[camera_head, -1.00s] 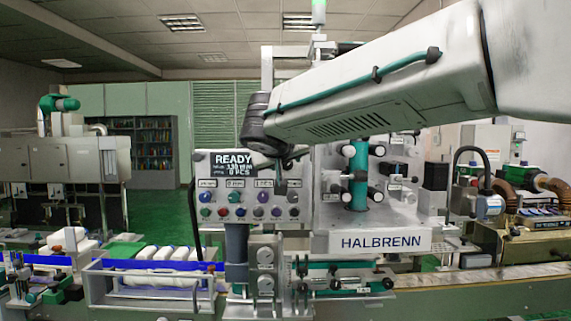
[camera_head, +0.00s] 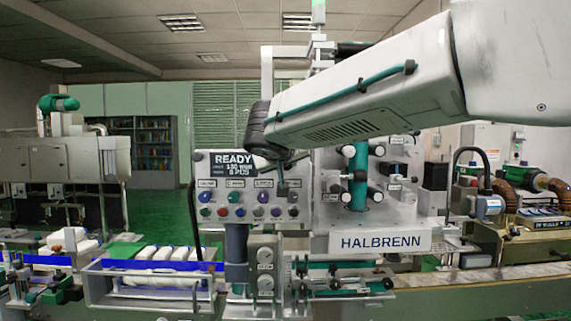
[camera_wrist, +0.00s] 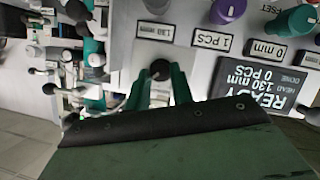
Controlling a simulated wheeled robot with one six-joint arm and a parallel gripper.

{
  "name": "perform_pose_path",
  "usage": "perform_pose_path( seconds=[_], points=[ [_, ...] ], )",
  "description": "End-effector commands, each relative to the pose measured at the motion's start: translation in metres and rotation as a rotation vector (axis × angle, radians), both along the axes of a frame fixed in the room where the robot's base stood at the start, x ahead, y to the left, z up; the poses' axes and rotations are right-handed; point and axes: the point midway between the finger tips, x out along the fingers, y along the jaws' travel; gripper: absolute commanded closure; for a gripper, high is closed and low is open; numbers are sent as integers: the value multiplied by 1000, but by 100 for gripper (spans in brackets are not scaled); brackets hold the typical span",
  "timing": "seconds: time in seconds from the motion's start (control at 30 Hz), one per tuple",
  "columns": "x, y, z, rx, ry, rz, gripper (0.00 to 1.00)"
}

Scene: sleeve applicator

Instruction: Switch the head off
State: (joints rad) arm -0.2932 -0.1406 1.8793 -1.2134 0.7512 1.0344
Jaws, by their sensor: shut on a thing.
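The grey control panel (camera_head: 203,169) of the HALBRENN machine stands in the middle of the head view. Its dark display (camera_head: 233,165) reads READY, and upside down in the wrist view (camera_wrist: 262,85) it shows 130 mm and 0 PCS. My gripper (camera_wrist: 160,78) has its green fingers on either side of a small black round-ended control (camera_wrist: 160,68) and is shut on it. This control sits beside a 130 mm label (camera_wrist: 155,31). Whether it is a switch or a knob, and how it is set, I cannot tell. In the head view my gripper (camera_head: 282,185) is at the panel's right part.
A purple knob (camera_wrist: 228,10) and a green knob (camera_wrist: 292,20) are near the fingers. Several black-and-white clamp knobs (camera_head: 375,193) project right of the panel. A conveyor (camera_head: 480,282) runs along the front, with white packs (camera_head: 165,254) at left.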

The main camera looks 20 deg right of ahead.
Motion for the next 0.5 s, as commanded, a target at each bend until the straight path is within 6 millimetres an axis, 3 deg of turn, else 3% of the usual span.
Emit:
perform_pose_path(
  seconds=[0.5],
  points=[
    [1, 4, -3, -342, 114, 0, 100]
  ],
)
